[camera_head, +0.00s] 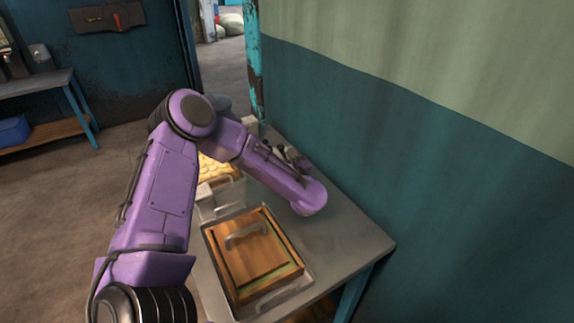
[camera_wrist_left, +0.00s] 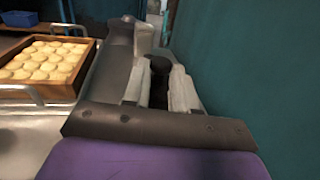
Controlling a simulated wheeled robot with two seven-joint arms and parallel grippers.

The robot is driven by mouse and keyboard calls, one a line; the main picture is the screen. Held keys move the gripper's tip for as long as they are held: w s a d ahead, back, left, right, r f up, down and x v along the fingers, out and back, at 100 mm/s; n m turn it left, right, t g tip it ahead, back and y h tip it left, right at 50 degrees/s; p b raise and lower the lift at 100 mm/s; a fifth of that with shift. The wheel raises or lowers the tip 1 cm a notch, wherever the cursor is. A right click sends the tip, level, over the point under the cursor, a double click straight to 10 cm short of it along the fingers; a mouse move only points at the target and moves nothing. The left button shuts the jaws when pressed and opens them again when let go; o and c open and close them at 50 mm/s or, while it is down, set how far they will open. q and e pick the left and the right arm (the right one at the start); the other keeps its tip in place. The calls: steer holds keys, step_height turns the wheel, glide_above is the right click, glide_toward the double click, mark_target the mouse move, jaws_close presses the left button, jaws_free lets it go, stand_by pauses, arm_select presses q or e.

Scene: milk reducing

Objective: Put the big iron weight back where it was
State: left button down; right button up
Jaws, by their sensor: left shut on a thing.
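My left gripper (camera_wrist_left: 160,88) is shut on a dark, round-topped thing (camera_wrist_left: 159,66), which looks like the knob of the big iron weight. The rest of the weight is hidden behind the fingers and the gripper body. In the head view my left gripper (camera_head: 290,156) is small and partly hidden by my purple forearm. It is over the far part of the metal table (camera_head: 350,240), close to the wall. My right gripper is in neither view.
A wooden box with a lid and handle (camera_head: 250,250) sits on a metal tray at the table's near end. A wooden tray of round pale pieces (camera_wrist_left: 45,62) is farther back, left of the gripper. The teal wall (camera_head: 400,150) closes off the right side.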

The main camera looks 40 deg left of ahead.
arm_select(q)
steer(key=shift+w+d+f, duration=0.15)
steer(key=shift+w+f, duration=0.45)
step_height(320, 180, down, 2)
steer(key=shift+f, duration=0.55)
steer(key=c, duration=0.9)
jaws_free()
steer(key=shift+f, duration=0.15)
steer(key=shift+s, duration=0.1)
